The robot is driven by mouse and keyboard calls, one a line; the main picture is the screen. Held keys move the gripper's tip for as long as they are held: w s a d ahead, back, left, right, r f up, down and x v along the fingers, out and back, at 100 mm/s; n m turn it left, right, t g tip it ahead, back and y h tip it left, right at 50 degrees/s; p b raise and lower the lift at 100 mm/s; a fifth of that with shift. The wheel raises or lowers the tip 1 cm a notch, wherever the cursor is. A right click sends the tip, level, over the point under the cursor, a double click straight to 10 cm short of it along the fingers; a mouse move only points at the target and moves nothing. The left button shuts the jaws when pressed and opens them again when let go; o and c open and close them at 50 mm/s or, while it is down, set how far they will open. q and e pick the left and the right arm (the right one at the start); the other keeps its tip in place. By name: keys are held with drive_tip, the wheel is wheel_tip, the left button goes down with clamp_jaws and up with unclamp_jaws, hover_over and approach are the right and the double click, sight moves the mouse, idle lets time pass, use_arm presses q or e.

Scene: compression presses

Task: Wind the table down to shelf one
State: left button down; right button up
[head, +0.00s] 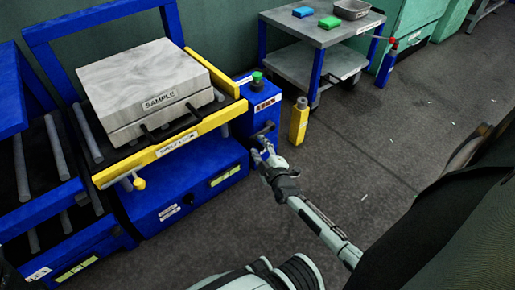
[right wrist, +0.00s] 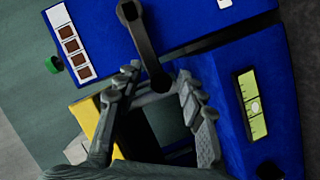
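The lift table (head: 200,128) has a yellow rim and carries a pale block marked SAMPLE (head: 145,80). A blue post (head: 257,112) with a green knob stands at its right. A dark grey crank (head: 264,131) sticks out from the blue housing; in the right wrist view the crank arm (right wrist: 143,45) runs down between my fingers. My right gripper (head: 264,152) is at the crank, and in the right wrist view (right wrist: 158,78) its fingers are apart, one on each side of the crank's end. Whether they touch it is unclear.
A yellow bottle-shaped object (head: 299,122) stands on the floor right of the crank. A grey cart (head: 318,48) with a blue and a green block is behind it. Roller shelves (head: 30,170) are at the left. The floor (head: 400,120) at the right is mostly clear.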

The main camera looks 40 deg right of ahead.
drive_tip(key=shift+w+d+f, duration=0.1)
drive_tip(key=shift+w, duration=0.5)
clamp_jaws()
